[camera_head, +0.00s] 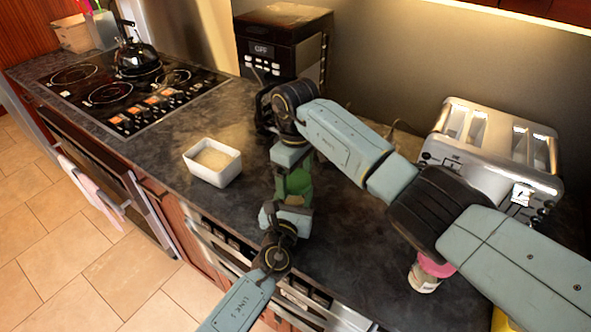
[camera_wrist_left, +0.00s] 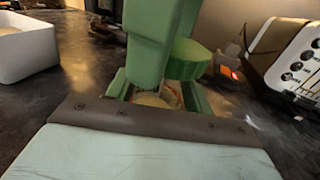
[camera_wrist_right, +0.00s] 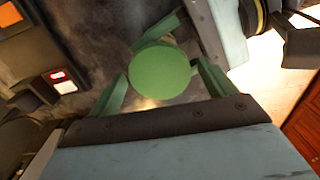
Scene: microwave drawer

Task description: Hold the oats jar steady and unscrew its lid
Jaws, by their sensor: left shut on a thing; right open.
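The oats jar's round green lid (camera_wrist_right: 160,70) lies between the two green fingers of my right gripper (camera_wrist_right: 160,88) in the right wrist view. The right gripper is open around the lid; whether a finger touches it I cannot tell. The lid also shows in the left wrist view (camera_wrist_left: 188,60). My left gripper (camera_wrist_left: 158,98) is shut on the jar body (camera_wrist_left: 152,100), low down below the lid. In the head view my left gripper (camera_head: 288,212) and right gripper (camera_head: 291,165) meet at the jar, and most of the jar is hidden.
A white square container (camera_head: 213,162) with pale contents stands left of the grippers. A steel toaster (camera_head: 495,145) stands at the right. A coffee machine (camera_head: 283,42) is behind. A cup with a pink top (camera_head: 425,280) stands partly under my right arm. The counter's front edge is close.

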